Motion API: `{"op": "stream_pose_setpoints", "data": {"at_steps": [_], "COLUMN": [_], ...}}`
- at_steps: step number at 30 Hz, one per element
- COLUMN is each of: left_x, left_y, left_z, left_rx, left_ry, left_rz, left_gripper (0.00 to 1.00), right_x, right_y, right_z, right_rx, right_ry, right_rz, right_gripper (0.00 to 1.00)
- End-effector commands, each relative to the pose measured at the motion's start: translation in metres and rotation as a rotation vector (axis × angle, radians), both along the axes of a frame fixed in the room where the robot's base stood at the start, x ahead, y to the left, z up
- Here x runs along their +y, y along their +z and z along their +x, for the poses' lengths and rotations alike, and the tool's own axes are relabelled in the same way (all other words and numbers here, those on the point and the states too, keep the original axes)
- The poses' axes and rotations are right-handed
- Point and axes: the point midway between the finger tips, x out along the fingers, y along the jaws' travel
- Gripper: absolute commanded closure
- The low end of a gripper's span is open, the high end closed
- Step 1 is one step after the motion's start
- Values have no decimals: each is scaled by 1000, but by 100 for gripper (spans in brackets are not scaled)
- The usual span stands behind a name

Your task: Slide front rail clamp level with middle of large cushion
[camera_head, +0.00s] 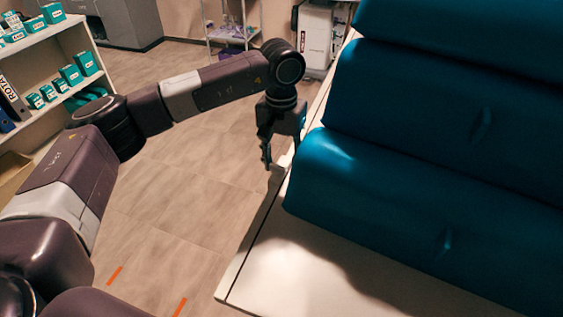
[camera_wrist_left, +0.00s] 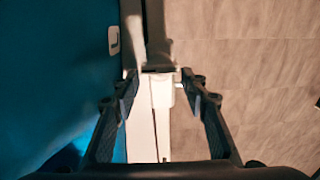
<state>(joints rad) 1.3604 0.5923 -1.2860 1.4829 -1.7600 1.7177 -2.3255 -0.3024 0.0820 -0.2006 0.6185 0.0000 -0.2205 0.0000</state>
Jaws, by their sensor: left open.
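Several large blue cushions lie on a pale table (camera_head: 290,270); the nearest cushion (camera_head: 400,210) has its rounded end close to the table's long edge. I cannot tell which one is the large cushion. My left gripper (camera_head: 283,153) points down at that edge, beside the end of the cushions. It is open. In the left wrist view, the fingers of my left gripper (camera_wrist_left: 160,90) stand on both sides of the pale edge strip. A small dark piece (camera_wrist_left: 158,69), perhaps the rail clamp, crosses the strip just beyond the fingertips. My right gripper is out of view.
A shelf (camera_head: 40,45) with teal boxes and binders stands at the left. A wire rack (camera_head: 235,35) and a white cabinet (camera_head: 316,38) stand at the back. The floor (camera_head: 190,190) left of the table is clear, with orange marks. Blue cushion fills the wrist view's left.

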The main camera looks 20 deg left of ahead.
Motion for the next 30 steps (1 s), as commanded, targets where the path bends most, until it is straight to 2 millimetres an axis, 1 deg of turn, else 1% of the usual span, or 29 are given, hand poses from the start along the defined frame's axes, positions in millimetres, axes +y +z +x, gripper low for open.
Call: {"op": "stream_pose_setpoints", "data": {"at_steps": [1,5,8,15,18,21,24,30], "left_x": [0,0,0,-1,-1,-1,-1,-1], "left_y": [1,11,28,80,98,110,117,120], "left_z": [0,1,1,1,1,1,0,0], "left_rx": [0,-2,-4,-4,-3,-2,-1,0], "left_ry": [1,1,1,0,0,-1,-1,-1], "left_rz": [0,0,0,0,0,0,0,0], "left_gripper": [59,59,59,59,59,59,59,59], "right_x": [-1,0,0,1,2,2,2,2], "right_y": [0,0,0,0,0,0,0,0], "right_z": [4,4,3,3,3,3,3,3], "right_rx": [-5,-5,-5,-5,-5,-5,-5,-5], "right_ry": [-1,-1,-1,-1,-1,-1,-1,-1], "right_rz": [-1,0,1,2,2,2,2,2], "right_gripper": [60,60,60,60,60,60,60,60]}}
